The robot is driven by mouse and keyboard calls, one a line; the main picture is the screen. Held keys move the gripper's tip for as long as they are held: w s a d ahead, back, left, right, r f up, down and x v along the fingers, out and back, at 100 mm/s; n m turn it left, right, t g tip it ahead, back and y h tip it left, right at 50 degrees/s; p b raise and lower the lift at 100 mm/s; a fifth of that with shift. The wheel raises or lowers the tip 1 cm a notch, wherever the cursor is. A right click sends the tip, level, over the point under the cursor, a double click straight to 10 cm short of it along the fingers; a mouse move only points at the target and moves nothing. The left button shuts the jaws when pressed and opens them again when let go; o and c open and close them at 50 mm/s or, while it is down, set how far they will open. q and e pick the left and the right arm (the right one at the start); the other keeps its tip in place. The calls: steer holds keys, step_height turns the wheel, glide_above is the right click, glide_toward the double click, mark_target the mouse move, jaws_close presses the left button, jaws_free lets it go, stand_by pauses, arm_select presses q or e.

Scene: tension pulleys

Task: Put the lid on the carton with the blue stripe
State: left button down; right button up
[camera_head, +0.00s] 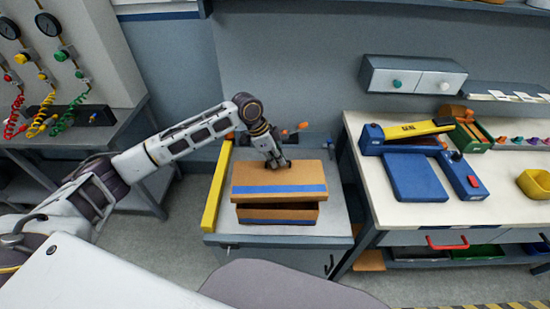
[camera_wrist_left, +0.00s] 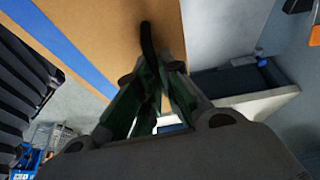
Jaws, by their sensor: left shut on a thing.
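The lid (camera_head: 262,178) is brown cardboard with a blue stripe along its near edge. It lies over the carton (camera_head: 272,222), a brown box with a blue stripe on its front, standing on a small grey cabinet. In the left wrist view, the lid (camera_wrist_left: 105,22) fills the top behind the fingers (camera_wrist_left: 152,95). My right gripper is not in view.
A yellow bar (camera_head: 215,190) lies along the cabinet's left edge. Small orange-tipped items stand behind the lid. A white workbench (camera_head: 362,135) with a blue fixture (camera_head: 415,177) is on the right. A bench with gauges and coiled hoses is on the left.

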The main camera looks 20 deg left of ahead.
arm_select(q)
steer(key=shift+s+d+r, duration=0.1)
steer(key=shift+s, duration=0.1)
steer(key=shift+m, duration=0.3)
steer(key=shift+f, duration=0.2)
stand_by(0.3)
